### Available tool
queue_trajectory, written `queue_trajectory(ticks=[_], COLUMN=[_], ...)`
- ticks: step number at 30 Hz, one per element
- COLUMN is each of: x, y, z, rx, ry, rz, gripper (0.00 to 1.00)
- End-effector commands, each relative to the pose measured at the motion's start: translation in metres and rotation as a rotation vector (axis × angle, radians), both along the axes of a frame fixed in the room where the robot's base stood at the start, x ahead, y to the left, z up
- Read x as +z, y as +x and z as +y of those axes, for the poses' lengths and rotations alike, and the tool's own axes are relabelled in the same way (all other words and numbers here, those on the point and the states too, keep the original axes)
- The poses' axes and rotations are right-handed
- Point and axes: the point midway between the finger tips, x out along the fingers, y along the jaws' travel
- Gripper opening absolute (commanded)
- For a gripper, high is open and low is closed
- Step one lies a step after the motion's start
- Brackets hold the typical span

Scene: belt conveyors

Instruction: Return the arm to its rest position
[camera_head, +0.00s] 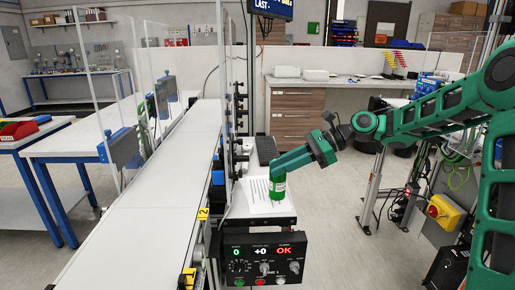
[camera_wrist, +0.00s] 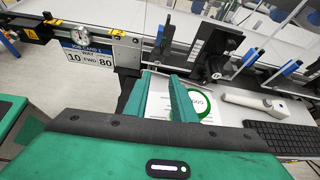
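My arm (camera_head: 425,118), green with dark joints, reaches in from the right in the head view. Its end bends down over the small side table (camera_head: 286,215) beside the belt. My gripper (camera_wrist: 160,84) shows in the wrist view with its two green fingers apart. White paper is visible between them, and I see nothing gripped. A round white shape with a green ring (camera_wrist: 204,106) lies beside the right finger, partly hidden by it. In the head view an upright green shape with a white patch (camera_head: 279,188) is below the wrist; I cannot tell whether it is gripper or object.
A long belt conveyor (camera_head: 145,205) runs along the left of the table. A control box (camera_head: 264,262) hangs at the table's front. A keyboard (camera_wrist: 284,137) and a white handheld device (camera_wrist: 254,103) lie near the gripper. The floor to the table's right is partly open.

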Motion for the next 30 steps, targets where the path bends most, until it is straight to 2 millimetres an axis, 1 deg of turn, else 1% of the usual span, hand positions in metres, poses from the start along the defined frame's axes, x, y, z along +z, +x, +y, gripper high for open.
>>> queue_trajectory(ticks=[2, 5, 8, 9, 11, 14, 17, 18, 20, 21, 23, 24, 26, 27, 29, 30], x=[-0.015, -0.038, -0.055, -0.061, -0.067, -0.074, -0.076, -0.077, -0.076, -0.076, -0.075, -0.075, -0.075, -0.075, -0.076, -0.078], y=[-0.009, -0.022, -0.039, -0.047, -0.061, -0.087, -0.119, -0.133, -0.155, -0.171, -0.196, -0.213, -0.240, -0.258, -0.284, -0.300], z=[-0.007, -0.027, -0.055, -0.067, -0.088, -0.123, -0.157, -0.171, -0.190, -0.202, -0.219, -0.230, -0.245, -0.253, -0.264, -0.269], rx=[0.019, 0.060, 0.117, 0.144, 0.187, 0.268, 0.356, 0.392, 0.448, 0.485, 0.543, 0.580, 0.637, 0.675, 0.726, 0.758], ry=[-0.102, -0.256, -0.412, -0.473, -0.560, -0.693, -0.808, -0.848, -0.901, -0.932, -0.971, -0.992, -1.016, -1.025, -1.034, -1.035], rz=[-0.065, -0.162, -0.251, -0.280, -0.324, -0.379, -0.420, -0.431, -0.446, -0.453, -0.461, -0.464, -0.470, -0.472, -0.474, -0.478], gripper=[0.23, 0.23, 0.23, 0.23, 0.23, 0.23, 0.23, 0.23, 0.23, 0.23, 0.23, 0.23, 0.23, 0.23, 0.23, 0.23])
